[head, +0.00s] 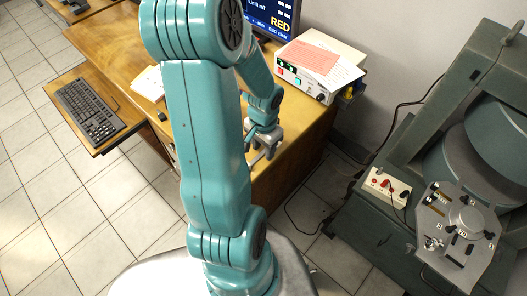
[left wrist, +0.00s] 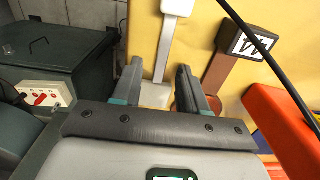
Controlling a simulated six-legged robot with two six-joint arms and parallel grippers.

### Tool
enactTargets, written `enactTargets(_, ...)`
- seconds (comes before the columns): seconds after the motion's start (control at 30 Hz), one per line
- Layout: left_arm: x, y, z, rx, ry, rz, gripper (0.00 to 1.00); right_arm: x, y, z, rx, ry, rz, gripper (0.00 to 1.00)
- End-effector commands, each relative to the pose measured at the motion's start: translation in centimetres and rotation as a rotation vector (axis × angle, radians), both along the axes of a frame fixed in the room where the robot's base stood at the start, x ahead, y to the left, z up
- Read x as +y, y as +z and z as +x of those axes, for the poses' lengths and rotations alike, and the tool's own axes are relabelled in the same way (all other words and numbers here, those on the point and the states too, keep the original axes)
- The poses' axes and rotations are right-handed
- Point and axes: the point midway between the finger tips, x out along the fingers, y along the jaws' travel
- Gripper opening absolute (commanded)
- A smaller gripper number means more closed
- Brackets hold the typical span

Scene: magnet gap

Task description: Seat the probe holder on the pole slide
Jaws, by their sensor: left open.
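My left gripper (head: 262,148) is open above the right end of the wooden desk. In the left wrist view its two fingers (left wrist: 158,88) point away over a yellow surface. A pale grey bar with a white end block (left wrist: 178,7) lies between and beyond the fingers; I see no grip on it. A brown bar with a white tag (left wrist: 246,42), marked with black figures, lies right of the fingers. I cannot tell which of these is the probe holder. The pole slide is not clearly identifiable; a grey plate with knobs (head: 457,228) stands at the magnet, lower right in the head view.
A power supply (head: 309,88) with papers stands at the desk's back. A keyboard (head: 88,111) is at left. The large green magnet (head: 484,70) fills the right. In the wrist view, a black cable and an orange-red body (left wrist: 280,115) are at right.

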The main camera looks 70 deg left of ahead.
Motion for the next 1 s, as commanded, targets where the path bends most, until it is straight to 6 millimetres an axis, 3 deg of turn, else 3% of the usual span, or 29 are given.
enactTargets(0.17,0.0,0.1,0.0,0.0,0.0,0.0,0.39,0.0,0.0,0.0,0.0,0.0,0.0,0.43)
enactTargets(0.2,0.0,0.1,0.0,0.0,0.0,0.0,0.26,0.0,0.0,0.0,0.0,0.0,0.0,0.43)
enactTargets(0.3,0.0,0.1,0.0,0.0,0.0,0.0,0.0,0.0,0.0,0.0,0.0,0.0,0.0,0.43)
enactTargets(0.73,0.1,0.8,0.0,-0.001,0.001,0.003,0.0,0.0,0.3,0.0,0.0,0.0,0.0,0.43)
enactTargets(0.87,0.1,2.5,0.1,-0.003,0.0,0.005,0.0,0.0,0.8,0.0,0.0,0.0,0.0,0.43)
enactTargets(1.0,0.2,5.7,0.1,-0.005,0.002,0.007,0.0,0.0,1.7,0.0,0.0,0.0,0.0,0.43)
